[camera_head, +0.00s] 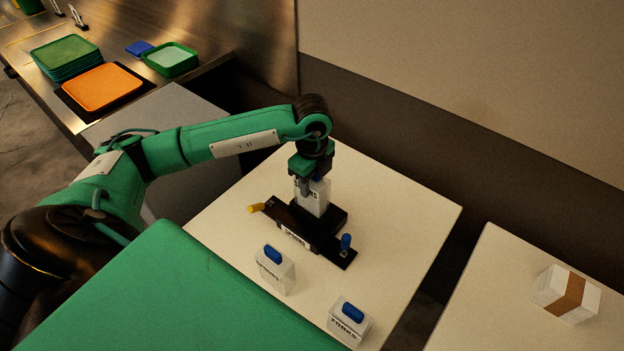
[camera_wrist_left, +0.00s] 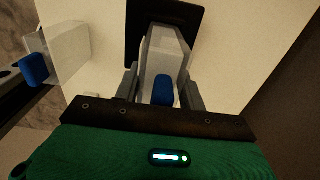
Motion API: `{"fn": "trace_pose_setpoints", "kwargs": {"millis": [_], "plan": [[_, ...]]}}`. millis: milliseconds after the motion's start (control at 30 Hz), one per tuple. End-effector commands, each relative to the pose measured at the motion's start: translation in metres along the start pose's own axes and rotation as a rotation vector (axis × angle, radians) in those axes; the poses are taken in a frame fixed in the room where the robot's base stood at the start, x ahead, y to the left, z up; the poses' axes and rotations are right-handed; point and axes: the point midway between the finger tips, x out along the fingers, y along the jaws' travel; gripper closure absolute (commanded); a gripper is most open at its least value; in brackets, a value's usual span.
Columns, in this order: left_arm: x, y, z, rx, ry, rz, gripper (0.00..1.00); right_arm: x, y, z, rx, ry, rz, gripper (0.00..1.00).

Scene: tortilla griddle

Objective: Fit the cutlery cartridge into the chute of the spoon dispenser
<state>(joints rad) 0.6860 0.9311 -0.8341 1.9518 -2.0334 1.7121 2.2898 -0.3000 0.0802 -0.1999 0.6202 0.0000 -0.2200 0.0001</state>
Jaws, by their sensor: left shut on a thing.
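My left gripper (camera_head: 313,180) is shut on a white cutlery cartridge (camera_head: 314,200) by its blue top handle, which shows between the fingers in the left wrist view (camera_wrist_left: 163,92). The cartridge is upright at the black spoon dispenser (camera_head: 330,250), over its raised black block. Its lower end meets or hides the block; I cannot tell how deep it sits. The held cartridge's label is mostly covered. My right gripper is not in view.
Two more white cartridges with blue handles stand in front: one (camera_head: 276,276) with an unclear label, one (camera_head: 349,326) marked FORKS. A taped box (camera_head: 568,294) is on the right table. Trays (camera_head: 102,88) lie on the back-left counter. The white table (camera_head: 410,215) is clear right of the dispenser.

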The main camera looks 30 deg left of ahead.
Motion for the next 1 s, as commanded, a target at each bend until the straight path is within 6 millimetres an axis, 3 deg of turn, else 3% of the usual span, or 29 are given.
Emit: {"fn": "trace_pose_setpoints", "kwargs": {"millis": [1000], "plan": [[0.026,0.0,0.0,0.0,0.001,-0.001,0.87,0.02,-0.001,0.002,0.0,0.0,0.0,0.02]]}}
